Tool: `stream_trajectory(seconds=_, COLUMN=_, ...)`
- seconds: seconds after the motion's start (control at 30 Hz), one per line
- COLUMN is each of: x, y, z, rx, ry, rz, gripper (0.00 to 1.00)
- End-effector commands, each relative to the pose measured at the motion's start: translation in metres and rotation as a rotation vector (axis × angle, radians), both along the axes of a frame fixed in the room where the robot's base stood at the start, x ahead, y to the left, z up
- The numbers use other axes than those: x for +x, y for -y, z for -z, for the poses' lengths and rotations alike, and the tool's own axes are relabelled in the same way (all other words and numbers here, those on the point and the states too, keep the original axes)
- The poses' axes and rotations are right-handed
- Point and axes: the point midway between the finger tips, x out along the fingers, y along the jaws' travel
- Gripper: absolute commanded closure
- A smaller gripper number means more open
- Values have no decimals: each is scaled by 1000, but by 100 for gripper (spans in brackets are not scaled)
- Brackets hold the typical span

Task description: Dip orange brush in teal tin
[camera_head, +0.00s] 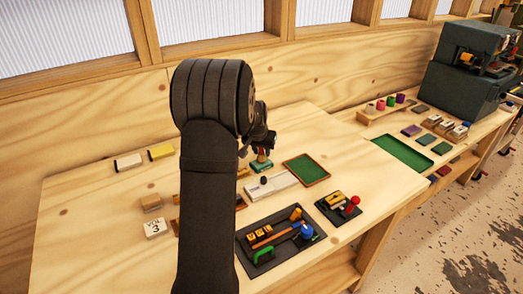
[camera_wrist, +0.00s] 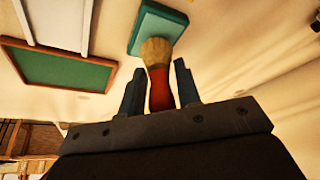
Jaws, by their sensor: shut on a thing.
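My gripper (camera_wrist: 158,72) is shut on the red-orange handle of the brush (camera_wrist: 159,92). The brush's tan bristles (camera_wrist: 156,51) point away from the gripper, toward the teal tin (camera_wrist: 151,20). In the wrist view the bristles overlap the near end of the tin; I cannot tell whether they touch it or are inside it. In the head view the teal tin (camera_head: 261,166) stands on the bench just below my gripper, and my arm hides part of the area.
A green board with a wooden frame (camera_head: 307,170) lies right of the tin. A pale tray (camera_head: 271,187) lies in front of it. A dark tray of tools (camera_head: 279,262) and a smaller one (camera_head: 326,213) lie nearer. Bare bench (camera_head: 90,205) shows at left.

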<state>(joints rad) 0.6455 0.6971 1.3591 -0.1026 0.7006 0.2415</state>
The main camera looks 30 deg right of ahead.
Motion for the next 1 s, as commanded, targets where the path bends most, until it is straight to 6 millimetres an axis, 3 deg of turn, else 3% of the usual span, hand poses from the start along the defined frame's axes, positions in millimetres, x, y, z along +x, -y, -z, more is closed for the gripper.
stream_trajectory(seconds=1.0, x=0, y=0, z=10, rx=0, ry=0, rz=0, gripper=92)
